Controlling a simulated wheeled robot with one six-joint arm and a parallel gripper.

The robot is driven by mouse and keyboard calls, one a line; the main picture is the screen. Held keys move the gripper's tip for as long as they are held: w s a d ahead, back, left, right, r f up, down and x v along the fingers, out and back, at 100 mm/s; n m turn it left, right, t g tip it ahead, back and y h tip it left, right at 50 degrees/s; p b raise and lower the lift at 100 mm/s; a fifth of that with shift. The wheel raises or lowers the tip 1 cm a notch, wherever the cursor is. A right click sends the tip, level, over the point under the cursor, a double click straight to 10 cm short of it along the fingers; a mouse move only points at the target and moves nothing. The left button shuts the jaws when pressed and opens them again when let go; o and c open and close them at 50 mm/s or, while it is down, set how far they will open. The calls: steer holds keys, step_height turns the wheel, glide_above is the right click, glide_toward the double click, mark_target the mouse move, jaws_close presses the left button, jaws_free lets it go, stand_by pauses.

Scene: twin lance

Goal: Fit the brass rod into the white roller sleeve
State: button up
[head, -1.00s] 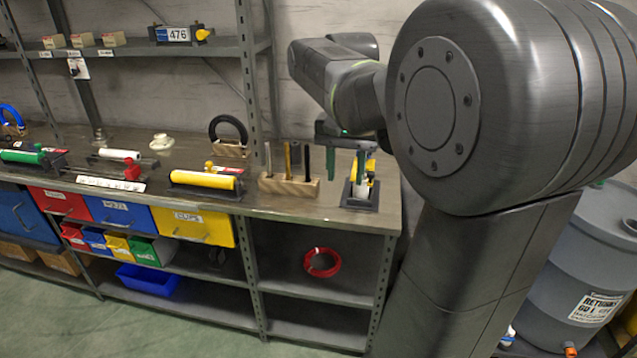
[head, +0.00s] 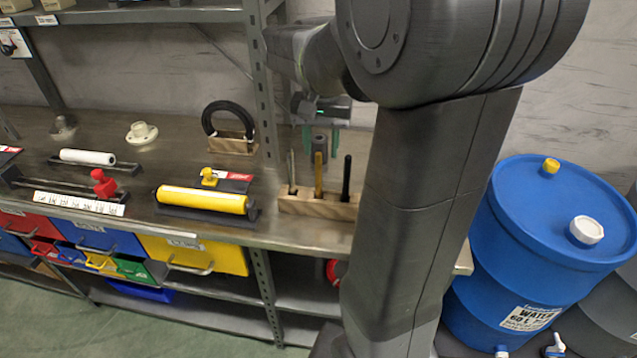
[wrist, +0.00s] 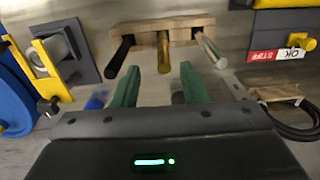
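The brass rod (head: 319,175) stands upright in the middle of a wooden block (head: 300,205), between a silver rod (head: 291,172) and a black rod (head: 346,178). It shows between the finger lines in the wrist view (wrist: 163,53). A white roller (head: 88,157) lies on a dark rack at the left of the bench. In the wrist view, a pale cylinder (wrist: 58,47) sits in a yellow bracket; I cannot tell which is the named sleeve. My gripper (wrist: 160,82) is open, with green fingers apart and nothing visible between them. In the head view, it (head: 320,140) appears above or behind the block.
A yellow roller (head: 203,199) lies on a rack left of the block. A black ring (head: 228,122) stands on a wooden base behind. A red knob (head: 103,183) is beside the white roller. A blue drum (head: 550,240) stands right. My arm hides the bench's right end.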

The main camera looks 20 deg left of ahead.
mark_target(319, 183)
steer(key=shift+s+a+f, duration=0.1)
steer(key=shift+a+f, duration=0.05)
steer(key=shift+f, duration=1.2)
steer(key=shift+s+a+f, duration=0.1)
steer(key=shift+f, duration=1.25)
jaws_close()
